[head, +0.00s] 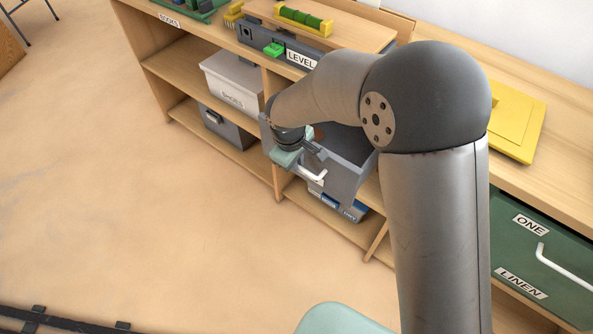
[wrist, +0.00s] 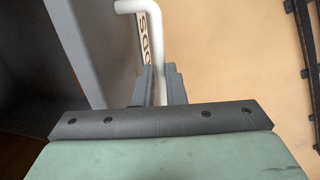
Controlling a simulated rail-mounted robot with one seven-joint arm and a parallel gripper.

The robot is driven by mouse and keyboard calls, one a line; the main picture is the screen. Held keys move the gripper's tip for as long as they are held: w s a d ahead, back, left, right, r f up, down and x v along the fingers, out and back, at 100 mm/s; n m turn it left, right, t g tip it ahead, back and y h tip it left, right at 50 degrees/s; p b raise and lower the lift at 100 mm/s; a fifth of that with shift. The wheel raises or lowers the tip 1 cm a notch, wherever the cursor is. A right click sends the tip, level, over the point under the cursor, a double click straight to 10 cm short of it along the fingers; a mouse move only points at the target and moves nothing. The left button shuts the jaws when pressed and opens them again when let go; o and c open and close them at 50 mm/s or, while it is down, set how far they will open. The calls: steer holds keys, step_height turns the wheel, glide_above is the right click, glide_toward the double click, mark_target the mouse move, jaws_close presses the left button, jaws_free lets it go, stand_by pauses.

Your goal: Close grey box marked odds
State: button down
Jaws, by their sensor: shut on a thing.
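The grey box (head: 350,172) stands pulled out from the middle shelf of the wooden unit, its open top showing beside my arm. Its front carries a white handle (head: 311,175). In the wrist view the box wall (wrist: 75,40) and dark inside are at the left, with a partly hidden, sideways label (wrist: 142,38) on the front. My gripper (head: 316,157) is at the box front; in the wrist view its fingers (wrist: 159,84) are shut on the white handle (wrist: 152,30). My arm hides part of the box in the head view.
A white box marked SHOES (head: 232,82) sits on the shelf to the left. A dark grey box (head: 226,126) and a blue-grey box (head: 340,207) are on the lower shelf. A green drawer marked LINEN (head: 545,255) is at right. The floor (head: 140,190) in front is clear.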

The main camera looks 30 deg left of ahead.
mark_target(314, 143)
steer(key=w, duration=0.5)
steer(key=w+d+p, duration=0.1)
steer(key=w, duration=0.1)
steer(key=shift+w, duration=0.25)
steer(key=c, duration=1.5)
jaws_free()
steer(key=s+r, duration=0.1)
steer(key=r, duration=0.4)
steer(key=s+r+p, duration=0.1)
steer(key=r, duration=0.5)
steer(key=s+r, duration=0.1)
steer(key=r, duration=0.5)
steer(key=shift+s+a+r+p, duration=0.1)
steer(key=shift+s+a+p, duration=0.1)
steer(key=shift+p, duration=0.2)
